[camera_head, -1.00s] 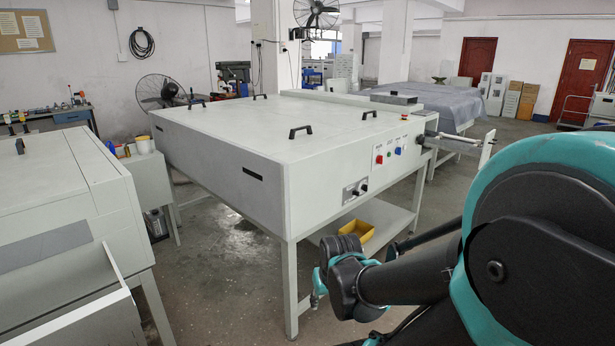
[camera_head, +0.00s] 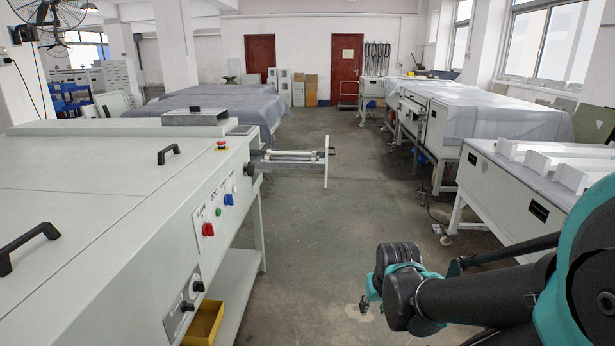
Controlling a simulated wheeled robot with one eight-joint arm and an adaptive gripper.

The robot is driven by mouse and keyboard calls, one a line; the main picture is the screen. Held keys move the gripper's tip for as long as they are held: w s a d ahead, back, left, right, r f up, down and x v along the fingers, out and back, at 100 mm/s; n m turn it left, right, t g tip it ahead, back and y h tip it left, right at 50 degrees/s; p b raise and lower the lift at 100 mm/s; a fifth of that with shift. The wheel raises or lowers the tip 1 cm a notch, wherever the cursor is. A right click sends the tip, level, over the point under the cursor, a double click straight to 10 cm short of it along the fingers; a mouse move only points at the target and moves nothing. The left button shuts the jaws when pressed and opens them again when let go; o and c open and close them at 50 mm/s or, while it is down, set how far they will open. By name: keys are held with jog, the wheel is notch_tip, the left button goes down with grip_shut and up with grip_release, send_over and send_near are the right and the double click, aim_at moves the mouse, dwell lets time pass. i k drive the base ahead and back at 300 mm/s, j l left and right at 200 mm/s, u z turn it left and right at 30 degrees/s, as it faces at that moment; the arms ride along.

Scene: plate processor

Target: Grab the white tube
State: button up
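I cannot single out the white tube with certainty. Pale bars or rollers (camera_head: 293,155) stick out from the end of the white plate processor (camera_head: 105,190), with an upright white plate at their outer end. My arm reaches in from the right edge. My gripper (camera_head: 364,304) shows only in part, small and low, below the dark wrist joint and over the floor. It is well apart from the bars, nearer to me and lower. Its fingers are too small and hidden to tell open from shut, and I see nothing held in it.
A yellow bin (camera_head: 204,325) sits on the shelf under the processor. White machines (camera_head: 510,190) line the right side, with long white pieces (camera_head: 553,160) on the nearest. Covered tables (camera_head: 225,105) stand behind the processor. An open grey floor aisle (camera_head: 350,215) runs between the two sides.

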aim_at(269, 152)
jog(key=i+u, duration=0.15)
jog(key=i, duration=0.2)
jog(key=i+l+u, duration=0.15)
jog(key=i, duration=0.15)
jog(key=i+l, duration=0.3)
